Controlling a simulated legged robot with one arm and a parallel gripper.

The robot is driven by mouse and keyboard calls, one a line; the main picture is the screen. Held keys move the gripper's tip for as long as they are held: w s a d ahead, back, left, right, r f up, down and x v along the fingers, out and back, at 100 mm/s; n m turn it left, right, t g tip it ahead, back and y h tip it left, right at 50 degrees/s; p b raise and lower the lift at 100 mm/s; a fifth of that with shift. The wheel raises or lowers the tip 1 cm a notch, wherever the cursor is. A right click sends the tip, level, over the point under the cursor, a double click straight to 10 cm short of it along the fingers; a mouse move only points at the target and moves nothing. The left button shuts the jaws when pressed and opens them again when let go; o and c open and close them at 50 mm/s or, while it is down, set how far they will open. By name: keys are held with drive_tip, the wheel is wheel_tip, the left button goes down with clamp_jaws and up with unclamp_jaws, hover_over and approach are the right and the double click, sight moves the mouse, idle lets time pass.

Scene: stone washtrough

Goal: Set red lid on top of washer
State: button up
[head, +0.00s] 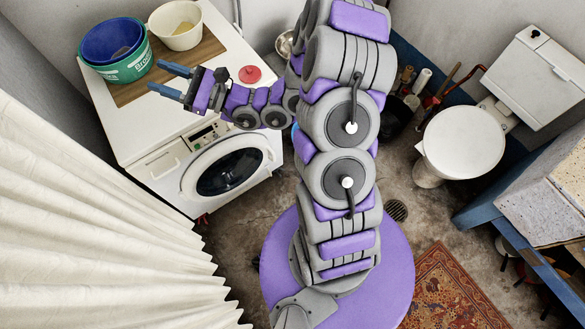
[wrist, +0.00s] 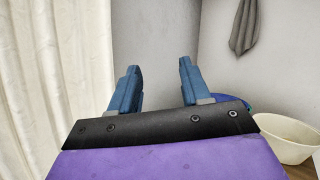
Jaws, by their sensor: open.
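The red lid (head: 250,74) lies flat on the white top of the washer (head: 140,134), near its right edge in the head view. My gripper (head: 163,78) is open and empty. It hangs above the washer top, left of the lid and apart from it. In the wrist view the two blue fingers of my gripper (wrist: 157,85) stand apart with nothing between them. The lid does not show in the wrist view.
A green bucket (head: 126,68) with a blue basin (head: 113,40) in it and a cream bowl (head: 178,27) stand on a wooden board (head: 205,50) on the washer. A white curtain (head: 80,230) hangs at the left. A toilet (head: 462,137) stands at the right.

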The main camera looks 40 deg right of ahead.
drive_tip(key=s+a+r+n+g+y, duration=0.55)
drive_tip(key=s+a+n+g, duration=0.5)
drive_tip(key=s+g, duration=0.25)
drive_tip(key=s+f+n+g+h, duration=0.2)
drive_tip(key=s+n+g+h, duration=0.6)
drive_tip(key=s, duration=0.7)
drive_tip(key=s+d+f+n+h, duration=0.4)
drive_tip(key=s+d+n+h, duration=0.1)
drive_tip(key=s+d+h, duration=0.25)
drive_tip(key=d+t+h, duration=0.3)
drive_tip(key=d+h, duration=0.3)
drive_tip(key=d, duration=0.6)
drive_tip(key=shift+w+d+r+n, duration=0.15)
drive_tip(key=shift+d+n, duration=0.25)
drive_tip(key=shift+n, duration=0.05)
